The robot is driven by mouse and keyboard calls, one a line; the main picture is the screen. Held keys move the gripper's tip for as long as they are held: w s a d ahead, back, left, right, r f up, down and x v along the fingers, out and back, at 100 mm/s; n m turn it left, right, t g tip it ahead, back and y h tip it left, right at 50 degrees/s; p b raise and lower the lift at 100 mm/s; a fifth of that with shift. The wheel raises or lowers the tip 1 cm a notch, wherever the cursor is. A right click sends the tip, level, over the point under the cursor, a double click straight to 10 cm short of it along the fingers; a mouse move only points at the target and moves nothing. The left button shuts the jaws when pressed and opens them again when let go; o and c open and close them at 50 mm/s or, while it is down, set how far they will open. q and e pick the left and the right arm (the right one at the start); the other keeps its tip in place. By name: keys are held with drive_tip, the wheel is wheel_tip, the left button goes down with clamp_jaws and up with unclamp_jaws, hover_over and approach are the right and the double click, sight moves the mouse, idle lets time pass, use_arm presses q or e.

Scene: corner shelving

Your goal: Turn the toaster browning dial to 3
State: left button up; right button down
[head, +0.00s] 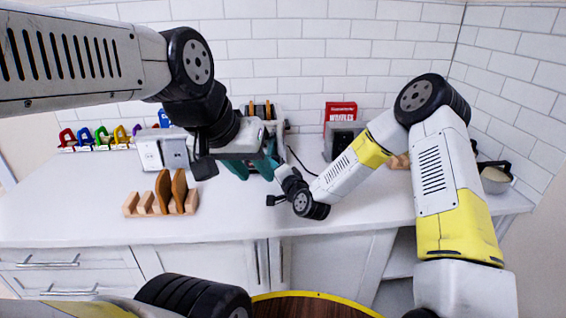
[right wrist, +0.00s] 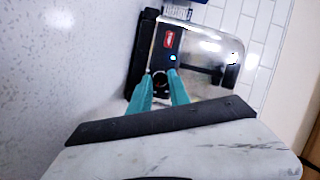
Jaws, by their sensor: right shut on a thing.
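The toaster (head: 262,108) stands at the back of the counter with brown slices showing in its top. In the right wrist view the toaster (right wrist: 208,58) is shiny metal with a dark panel and a red patch. My right gripper (right wrist: 161,80) is shut on the small dark browning dial (right wrist: 160,77), with a teal finger on each side. The dial's marks and setting are too small to read.
A wooden rack (head: 146,205) with brown slices stands at front left on the counter (head: 80,215). A red waffles box (head: 340,111) is right of the toaster. A pot (head: 496,180) stands at far right.

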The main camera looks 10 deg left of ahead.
idle(0.5)
drive_tip(key=c, duration=1.2)
unclamp_jaws()
drive_tip(key=shift+c, duration=0.2)
drive_tip(key=v, duration=0.7)
drive_tip(key=shift+s+d, duration=0.3)
